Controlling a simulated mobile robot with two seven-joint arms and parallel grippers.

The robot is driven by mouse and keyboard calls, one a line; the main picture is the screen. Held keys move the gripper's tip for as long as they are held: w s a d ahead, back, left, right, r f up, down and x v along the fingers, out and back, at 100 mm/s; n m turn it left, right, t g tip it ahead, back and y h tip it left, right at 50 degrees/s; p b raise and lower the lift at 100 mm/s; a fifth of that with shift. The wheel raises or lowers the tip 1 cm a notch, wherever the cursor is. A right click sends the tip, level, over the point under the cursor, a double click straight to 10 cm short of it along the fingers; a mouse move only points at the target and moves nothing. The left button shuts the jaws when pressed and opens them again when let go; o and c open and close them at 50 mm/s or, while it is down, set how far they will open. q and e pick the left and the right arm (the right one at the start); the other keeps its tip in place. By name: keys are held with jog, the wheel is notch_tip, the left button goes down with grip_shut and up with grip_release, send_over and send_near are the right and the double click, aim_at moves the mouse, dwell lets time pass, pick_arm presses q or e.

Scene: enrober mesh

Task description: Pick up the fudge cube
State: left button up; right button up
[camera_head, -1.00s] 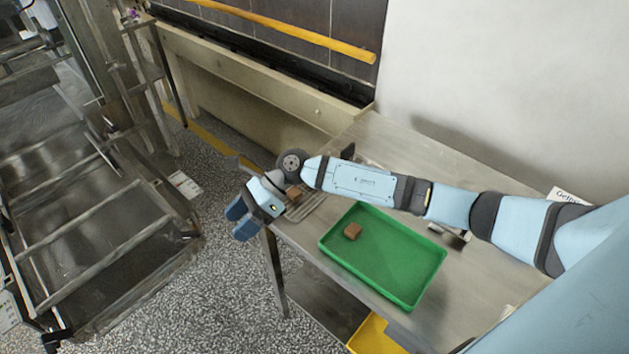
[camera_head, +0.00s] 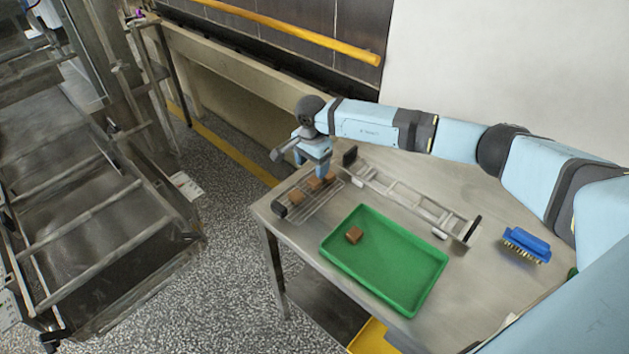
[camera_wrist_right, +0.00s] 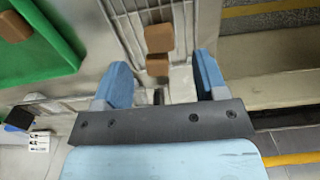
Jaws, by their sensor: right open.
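Several similar brown cubes are in view; I cannot tell which one is meant. One cube (camera_head: 354,235) sits in the green tray (camera_head: 398,299), near its upper left corner. Others, such as this brown cube (camera_head: 297,197), lie on the wire mesh (camera_head: 322,203) at the table's left end. My right gripper (camera_head: 319,170) is over the mesh's far end, close to the cubes there. In the right wrist view its fingers (camera_wrist_right: 160,63) are apart, with a near cube (camera_wrist_right: 157,67) and a farther cube (camera_wrist_right: 159,38) in line with the gap. My left gripper is not in view.
A metal frame (camera_head: 405,199) lies on the table (camera_head: 480,280) behind the tray. A blue brush (camera_head: 527,245) lies at the right. A beige ledge with a yellow rail (camera_head: 290,33) runs behind. A metal rack (camera_head: 80,225) stands left, across open floor.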

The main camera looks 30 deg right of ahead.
aim_at(312, 182)
notch_tip(312, 182, down, 6)
jog(key=shift+s+a+r+p, duration=0.15)
jog(key=shift+r+p, duration=0.1)
jog(key=shift+p, duration=0.65)
jog(key=shift+f, duration=0.25)
jog(key=c, duration=0.8)
